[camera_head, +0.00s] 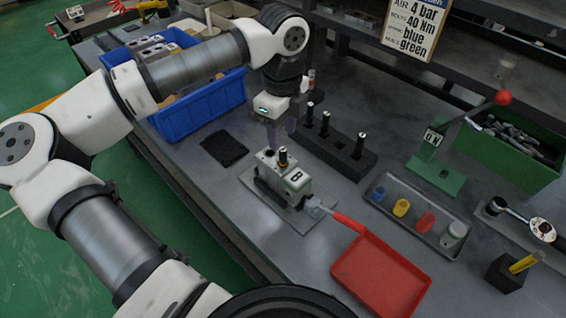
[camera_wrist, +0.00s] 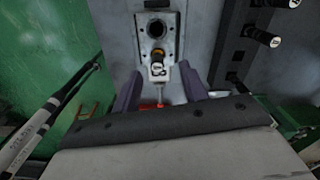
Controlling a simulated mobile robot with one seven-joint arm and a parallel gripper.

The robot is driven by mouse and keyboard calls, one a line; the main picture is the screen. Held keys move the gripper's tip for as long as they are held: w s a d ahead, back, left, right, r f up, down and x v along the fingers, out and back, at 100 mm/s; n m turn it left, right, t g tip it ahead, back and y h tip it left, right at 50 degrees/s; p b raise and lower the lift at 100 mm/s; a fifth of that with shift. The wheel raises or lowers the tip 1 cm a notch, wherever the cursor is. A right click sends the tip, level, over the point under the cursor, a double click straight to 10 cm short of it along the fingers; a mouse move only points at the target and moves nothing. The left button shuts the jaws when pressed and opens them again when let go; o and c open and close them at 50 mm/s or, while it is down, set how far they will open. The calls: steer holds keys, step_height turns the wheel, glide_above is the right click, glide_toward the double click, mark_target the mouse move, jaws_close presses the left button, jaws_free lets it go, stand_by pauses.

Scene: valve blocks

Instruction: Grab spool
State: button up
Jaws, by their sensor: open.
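The valve block marked B (camera_head: 290,180) stands on a grey plate in the middle of the bench. A spool with a dark top (camera_head: 283,158) stands upright out of the block's top. In the wrist view the block (camera_wrist: 174,22) shows a round dark bore, and the spool (camera_wrist: 157,70), with a pale marked end and yellowish collar, is below it. My gripper (camera_head: 281,132) is above the block, pointing down. In the wrist view its two fingers (camera_wrist: 160,80) are apart, one on each side of the spool's line. I cannot tell how far above the spool they are.
A black rack (camera_head: 340,150) with several upright black spools stands just right of the gripper. A blue bin (camera_head: 205,112) is at the left, a red tray (camera_head: 380,280) in front, and a grey tray of coloured caps (camera_head: 440,235) at the right. A black pad (camera_head: 223,148) lies left.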

mark_target(283, 149)
steer(key=shift+s+f+p, duration=0.2)
steer(key=shift+f+p, duration=0.35)
steer(key=shift+f, duration=0.8)
steer(key=shift+s+f+p, duration=0.15)
steer(key=shift+f+p, duration=0.4)
steer(key=shift+f, duration=0.75)
jaws_close()
